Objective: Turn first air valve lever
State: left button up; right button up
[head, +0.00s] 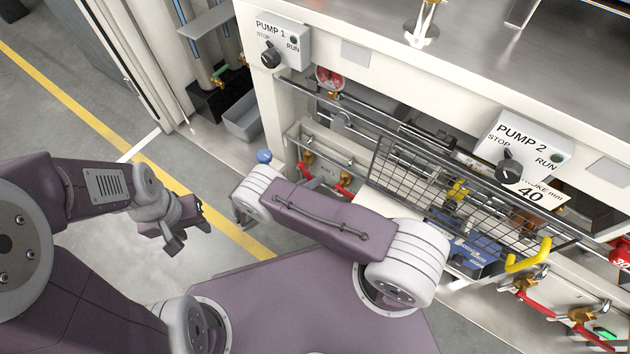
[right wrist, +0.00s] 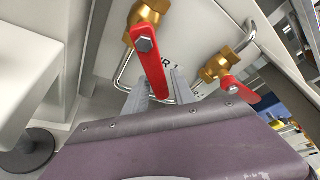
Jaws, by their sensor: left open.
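Two brass valves with red levers sit on the pale panel under the PUMP 1 box. In the right wrist view, the nearer red lever (right wrist: 152,65) hangs from its brass valve (right wrist: 147,14) between the fingers of my right gripper (right wrist: 161,90), which are close on both sides of it. The other red lever (right wrist: 238,89) is to the right, clear of the fingers. In the head view, the red levers (head: 302,170) show just past my right arm, which hides the right fingertips. My left gripper (head: 180,236) is open and empty over the floor.
The PUMP 1 box (head: 275,42) is above the valves and the PUMP 2 box (head: 520,150) is to the right. A wire basket guard (head: 430,180) and a yellow handle (head: 528,256) stick out from the bench. A grey bin (head: 242,122) stands at its left. The floor at left is clear.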

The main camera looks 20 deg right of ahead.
grip_shut()
dwell(1.2)
